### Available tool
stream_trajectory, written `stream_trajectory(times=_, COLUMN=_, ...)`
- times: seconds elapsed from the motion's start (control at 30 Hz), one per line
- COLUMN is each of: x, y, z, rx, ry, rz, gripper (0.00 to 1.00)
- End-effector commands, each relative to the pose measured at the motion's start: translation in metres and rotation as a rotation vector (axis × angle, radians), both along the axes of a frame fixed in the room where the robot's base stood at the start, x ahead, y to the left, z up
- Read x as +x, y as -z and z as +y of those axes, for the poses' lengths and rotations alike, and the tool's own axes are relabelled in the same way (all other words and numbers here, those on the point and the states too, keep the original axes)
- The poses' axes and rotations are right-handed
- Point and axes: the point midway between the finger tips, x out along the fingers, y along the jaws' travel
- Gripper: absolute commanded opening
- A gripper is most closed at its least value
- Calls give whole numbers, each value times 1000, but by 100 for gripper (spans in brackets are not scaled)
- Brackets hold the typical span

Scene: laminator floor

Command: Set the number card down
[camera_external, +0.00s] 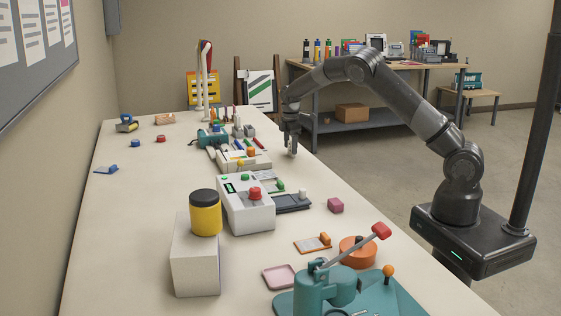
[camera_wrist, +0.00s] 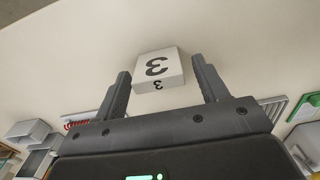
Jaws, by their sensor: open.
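The number card is a small white block (camera_wrist: 158,68) with a black 3 on its top face and a smaller 3 on its near side. In the wrist view it sits on the pale tabletop between and just beyond my fingertips. My gripper (camera_wrist: 160,78) is open, with a narrow gap on each side of the card. In the external view my gripper (camera_external: 292,148) points down at the table's right edge, low over the surface. The card is too small and covered there to make out clearly.
Binding machines and pens stand left of my gripper. The table strip around the pink cube is mostly clear.

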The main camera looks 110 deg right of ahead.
Motion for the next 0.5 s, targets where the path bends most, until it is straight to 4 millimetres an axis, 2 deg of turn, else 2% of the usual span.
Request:
stream_trajectory(times=0.3, x=0, y=-69, z=-1, rx=-5, ry=1, rz=-4, gripper=67)
stream_trajectory(times=0.5, x=0, y=-100, z=-1, rx=-3, ry=0, rz=-2, gripper=67)
